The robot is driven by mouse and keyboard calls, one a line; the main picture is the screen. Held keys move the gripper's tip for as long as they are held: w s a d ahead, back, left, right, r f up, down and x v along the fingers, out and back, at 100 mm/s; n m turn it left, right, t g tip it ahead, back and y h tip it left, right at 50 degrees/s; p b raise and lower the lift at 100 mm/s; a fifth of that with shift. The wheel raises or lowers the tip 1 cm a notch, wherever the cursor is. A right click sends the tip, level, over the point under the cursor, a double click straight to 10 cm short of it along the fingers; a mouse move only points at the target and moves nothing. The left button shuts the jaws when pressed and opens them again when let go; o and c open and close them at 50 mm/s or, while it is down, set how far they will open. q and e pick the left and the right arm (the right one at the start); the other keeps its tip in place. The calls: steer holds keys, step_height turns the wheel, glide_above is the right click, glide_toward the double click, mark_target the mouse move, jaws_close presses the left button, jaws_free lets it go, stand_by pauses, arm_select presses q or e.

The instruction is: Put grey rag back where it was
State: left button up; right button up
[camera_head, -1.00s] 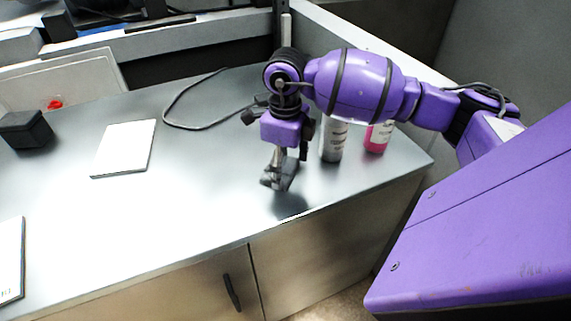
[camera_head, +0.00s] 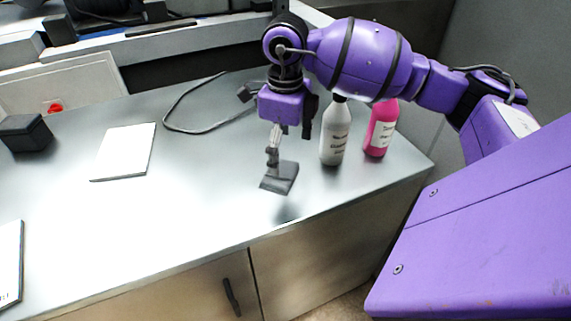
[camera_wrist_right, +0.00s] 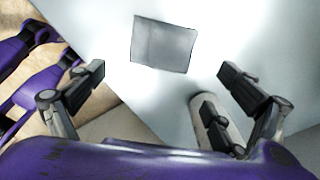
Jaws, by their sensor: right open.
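The grey rag (camera_head: 280,178) lies as a small flat square on the metal counter (camera_head: 200,215), near its front edge. In the right wrist view the rag (camera_wrist_right: 163,44) lies beyond the fingertips, with bare surface around it. My right gripper (camera_head: 288,148) points down just above and behind the rag. In the wrist view its two fingers (camera_wrist_right: 163,76) are spread wide with nothing between them, apart from the rag. My left gripper is not in view.
A white bottle (camera_head: 335,138) and a pink bottle (camera_head: 381,130) stand close right of the gripper. The white bottle also shows by one finger in the wrist view (camera_wrist_right: 203,108). A cable (camera_head: 175,110), white pad (camera_head: 124,152) and black box (camera_head: 26,133) lie left.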

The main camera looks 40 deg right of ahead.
mark_target(285, 173)
step_height(285, 173, up, 6)
steer(key=shift+f, duration=0.15)
stand_by(0.8)
